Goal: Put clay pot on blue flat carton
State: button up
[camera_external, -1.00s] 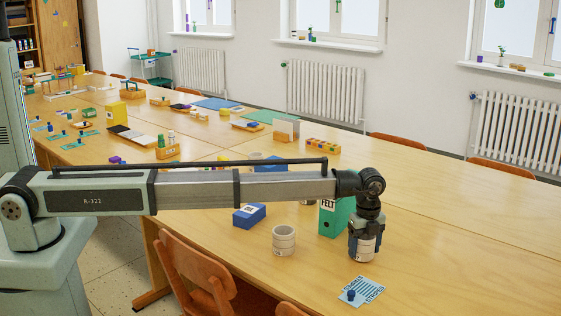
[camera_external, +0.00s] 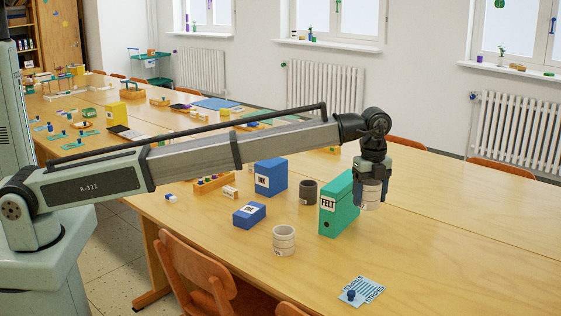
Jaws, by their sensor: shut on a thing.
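My gripper (camera_external: 370,203) is shut on the clay pot (camera_external: 371,194), a pale, upright cylinder with a label low on its side. The gripper holds it in the air beside the upper right of the green FELT box, above the table. Its upper part is hidden by the gripper. The blue flat carton (camera_external: 249,215) lies low on the table, to the left of the gripper, with a white label on it. Its top is clear.
The upright green FELT box (camera_external: 340,208) stands between my gripper and the carton. A pale ribbed pot (camera_external: 284,241), a dark grey pot (camera_external: 308,192) and a tall blue INK box (camera_external: 271,177) stand near the carton.

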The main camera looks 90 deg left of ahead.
jog(key=r, duration=0.2)
jog(key=shift+s+a+r, duration=0.15)
jog(key=shift+a+r, duration=0.05)
jog(key=shift+r, duration=0.2)
jog(key=s+a+n, duration=0.1)
jog(key=s+a, duration=1.2)
jog(key=s, duration=0.1)
jog(key=n, duration=0.1)
send_over(250, 209)
notch_tip(250, 209, down, 3)
jog(key=shift+d+f, duration=0.1)
jog(key=shift+f, duration=6.1)
jog(key=shift+f, duration=0.15)
jog(key=o, duration=1.1)
